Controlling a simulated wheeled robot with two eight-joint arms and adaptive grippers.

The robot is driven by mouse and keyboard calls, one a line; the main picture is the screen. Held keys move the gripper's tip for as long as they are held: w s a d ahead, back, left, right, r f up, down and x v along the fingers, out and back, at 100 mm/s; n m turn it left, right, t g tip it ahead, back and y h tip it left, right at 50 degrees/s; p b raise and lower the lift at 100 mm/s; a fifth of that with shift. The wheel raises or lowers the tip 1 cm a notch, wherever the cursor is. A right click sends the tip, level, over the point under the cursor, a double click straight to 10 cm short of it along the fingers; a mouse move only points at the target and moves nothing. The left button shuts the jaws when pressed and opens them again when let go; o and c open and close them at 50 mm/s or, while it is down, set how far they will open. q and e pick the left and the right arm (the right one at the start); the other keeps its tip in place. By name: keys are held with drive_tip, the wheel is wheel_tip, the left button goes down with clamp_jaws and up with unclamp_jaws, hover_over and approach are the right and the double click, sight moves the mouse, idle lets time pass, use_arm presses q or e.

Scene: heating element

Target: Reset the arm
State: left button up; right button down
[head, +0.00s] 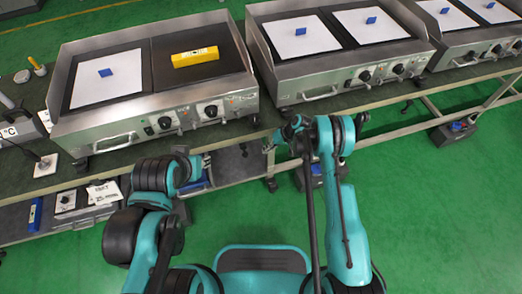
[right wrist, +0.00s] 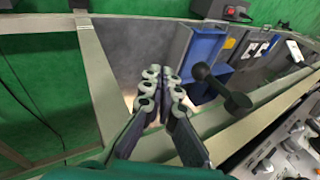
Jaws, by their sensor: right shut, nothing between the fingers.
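My right arm (head: 345,205) is teal and black and reaches up from the lower right of the head view. My right gripper (head: 292,128) is at the front edge of the bench, just below the middle griddle. In the right wrist view, its fingers (right wrist: 162,92) are together with nothing between them. My left arm (head: 150,215) is folded at the lower left of the head view, in front of the bench. I cannot make out the left gripper's fingers there.
A left griddle (head: 110,127) holds a white sheet with a blue block and a yellow block (head: 195,57). A middle griddle (head: 320,82) and a right one stand beside it. The bench's lower shelf (head: 75,225) carries boxes. Green floor (head: 450,220) is open at right.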

drive_tip(key=w+d+p, duration=0.1)
drive_tip(key=d+p, duration=0.1)
drive_tip(key=d, duration=0.5)
drive_tip(key=shift+d+r, duration=0.2)
drive_tip(key=shift+r, duration=0.2)
drive_tip(key=s+d+r+m+t+h, duration=0.1)
drive_tip(key=s+d+r+t+h, duration=0.1)
drive_tip(key=r, duration=1.5)
drive_tip(key=s+d+r+m+t+h, duration=0.1)
drive_tip(key=s+d+r, duration=0.15)
drive_tip(key=r, duration=1.35)
drive_tip(key=s+d+r+t+h, duration=0.1)
drive_tip(key=s+r+t+h, duration=0.1)
drive_tip(key=s+r, duration=0.95)
drive_tip(key=s+d+f+m+t+h, duration=0.1)
drive_tip(key=s+d+f, duration=0.1)
drive_tip(key=s, duration=1.1)
drive_tip(key=shift+s+d+t+h, duration=0.3)
drive_tip(key=shift+s+d+t, duration=0.05)
drive_tip(key=shift+s+t, duration=0.05)
